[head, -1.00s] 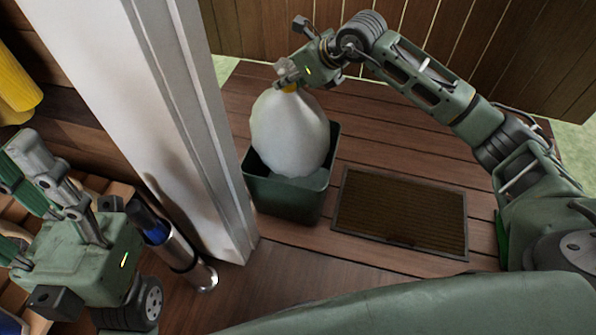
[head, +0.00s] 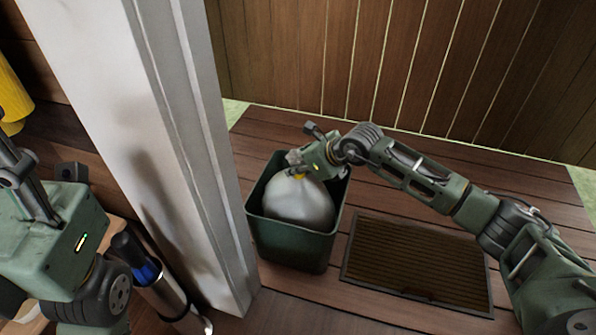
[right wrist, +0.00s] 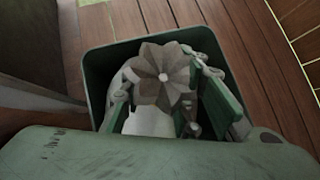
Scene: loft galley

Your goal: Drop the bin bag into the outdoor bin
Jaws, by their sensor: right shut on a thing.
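The bin bag (head: 300,201) is a pale, full sack with a yellow tie at its neck. It sits largely inside the dark green open-topped outdoor bin (head: 292,247), its top near rim level. My right gripper (head: 298,165) is shut on the neck of the bag, over the bin opening. In the right wrist view the bag's gathered top (right wrist: 160,75) shows between the fingers, with the bin rim (right wrist: 95,75) around it. My left gripper is at the left edge of the head view, and its fingertips are out of frame.
A white door post (head: 190,130) stands just left of the bin. A brown doormat (head: 415,262) lies to its right on the wooden deck. A plank fence (head: 400,70) closes off the back. A steel and blue cylinder (head: 160,280) stands at lower left.

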